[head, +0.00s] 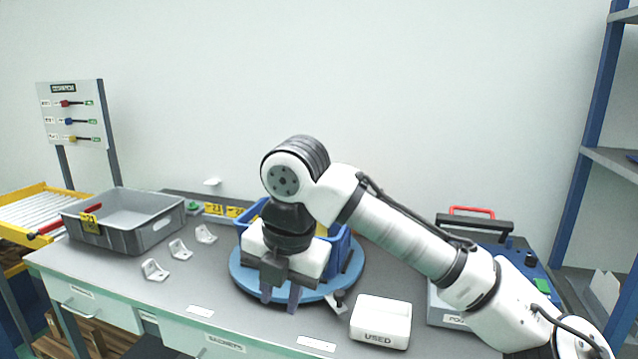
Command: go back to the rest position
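My gripper (281,296) points down in front of the blue bin (341,254), over the front of the blue round turntable (244,280). Its two dark fingers stand apart, and I see nothing between them. My arm reaches in from the lower right and bends down at the elbow. My gripper and wrist hide much of the bin and its contents. Three pale angled castings (180,250) stand on the table left of the turntable.
A grey crate (160,228) with a yellow tag stands at the left, beside a yellow-framed roller conveyor (30,208). A white box marked USED (381,322) sits front right. A device with a red handle (472,211) and blue shelving (590,150) are at the right.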

